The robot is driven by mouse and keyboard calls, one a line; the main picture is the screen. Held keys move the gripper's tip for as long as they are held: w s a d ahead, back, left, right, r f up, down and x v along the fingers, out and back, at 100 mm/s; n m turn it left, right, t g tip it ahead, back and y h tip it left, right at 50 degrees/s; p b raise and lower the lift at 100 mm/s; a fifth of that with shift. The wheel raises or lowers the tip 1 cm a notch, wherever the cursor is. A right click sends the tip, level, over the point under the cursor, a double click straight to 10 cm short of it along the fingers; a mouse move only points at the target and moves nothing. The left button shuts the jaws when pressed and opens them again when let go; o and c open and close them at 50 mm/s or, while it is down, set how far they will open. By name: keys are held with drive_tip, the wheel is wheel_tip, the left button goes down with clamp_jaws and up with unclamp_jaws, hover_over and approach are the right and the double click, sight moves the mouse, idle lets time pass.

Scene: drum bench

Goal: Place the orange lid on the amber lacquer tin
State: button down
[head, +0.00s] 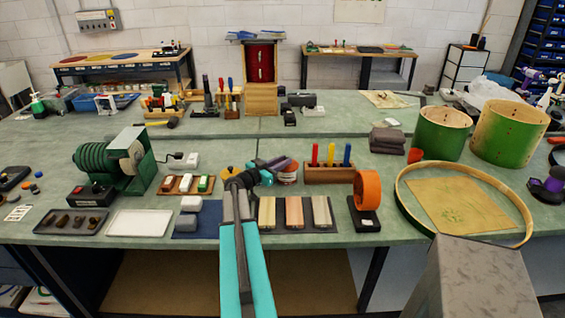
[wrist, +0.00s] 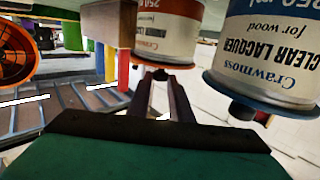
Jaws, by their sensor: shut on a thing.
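The amber lacquer tin (head: 287,177), with a red-orange and white label, stands on the bench left of the marker block. It shows upside down in the wrist view (wrist: 168,22). My gripper (wrist: 160,77) is shut on the small dark knob of what looks like the orange lid (wrist: 160,67), at the tin's top end. In the head view, my gripper (head: 284,163) reaches the tin from the left.
A blue-labelled clear lacquer tin (wrist: 262,55) stands close beside it. A wooden block with markers (head: 330,173) and an orange ring (head: 367,188) on a black base stand to the right. Wood strips (head: 294,212) lie in front. A green grinder (head: 108,162) stands left.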

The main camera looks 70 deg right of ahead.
drive_tip(key=shift+f, duration=0.15)
drive_tip(key=c, duration=1.6)
unclamp_jaws()
drive_tip(key=shift+r, duration=0.25)
drive_tip(key=b+v, duration=0.4)
drive_tip(key=v, duration=0.8)
drive_tip(key=shift+f, duration=0.2)
drive_tip(key=shift+r, duration=0.1)
